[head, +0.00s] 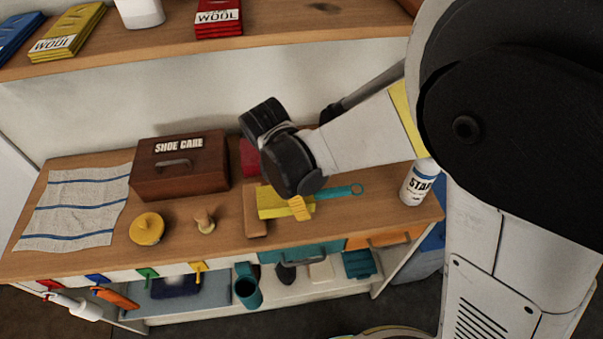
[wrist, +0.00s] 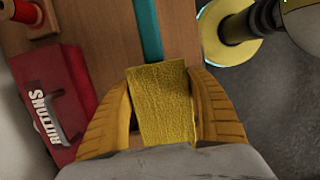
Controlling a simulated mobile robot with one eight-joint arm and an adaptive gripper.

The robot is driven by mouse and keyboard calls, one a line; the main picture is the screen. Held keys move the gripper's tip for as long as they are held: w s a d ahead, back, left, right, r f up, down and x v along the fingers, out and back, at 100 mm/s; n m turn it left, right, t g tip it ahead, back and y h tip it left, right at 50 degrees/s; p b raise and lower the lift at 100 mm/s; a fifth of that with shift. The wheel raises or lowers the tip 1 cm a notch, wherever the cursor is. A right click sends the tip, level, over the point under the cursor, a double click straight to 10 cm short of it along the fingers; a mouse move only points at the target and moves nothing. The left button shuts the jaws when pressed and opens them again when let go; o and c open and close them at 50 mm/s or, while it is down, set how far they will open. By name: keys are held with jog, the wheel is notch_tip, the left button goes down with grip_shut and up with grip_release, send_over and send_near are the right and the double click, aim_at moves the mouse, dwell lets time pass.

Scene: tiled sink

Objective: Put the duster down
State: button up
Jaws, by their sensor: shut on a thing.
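The duster (head: 272,202) has a yellow fuzzy head and a teal handle that ends in a ring. It is over the wooden worktop, its handle pointing right in the head view. My gripper (head: 300,206) comes from the upper right, its yellow fingers at the duster head. In the wrist view the duster head (wrist: 162,105) sits between both fingers of my gripper (wrist: 165,100), which is shut on it. The handle runs away toward the top of that view. I cannot tell whether the duster touches the worktop.
A brown shoe care box (head: 180,166), a striped cloth (head: 75,208), a yellow round item (head: 147,229) and a wooden block (head: 255,212) lie to the left. A white bottle (head: 418,184) stands at the right end. A red buttons box (wrist: 62,105) is beside my gripper.

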jog(key=shift+f, duration=0.3)
jog(key=o, duration=1.2)
jog(key=shift+c, duration=0.2)
jog(key=w+p+v, duration=0.1)
jog(key=p+v, duration=0.4)
jog(key=v, duration=0.8)
jog(key=s+d+r+m+t+y, duration=0.1)
jog(key=s+d+r+m+t, duration=0.1)
jog(key=d+m, duration=0.5)
jog(key=s+d+r+m+t, duration=0.2)
jog(key=d+m, duration=0.4)
jog(key=d, duration=0.4)
jog(key=s+d+r+m+t+y, duration=0.1)
jog(key=s+d+r+m+t, duration=0.1)
jog(key=d+r+m, duration=0.2)
jog(key=d+m, duration=0.3)
jog(key=d, duration=0.1)
jog(key=shift+s+d+r+m+t+y, duration=0.2)
jog(key=shift+r+m+t+y, duration=0.1)
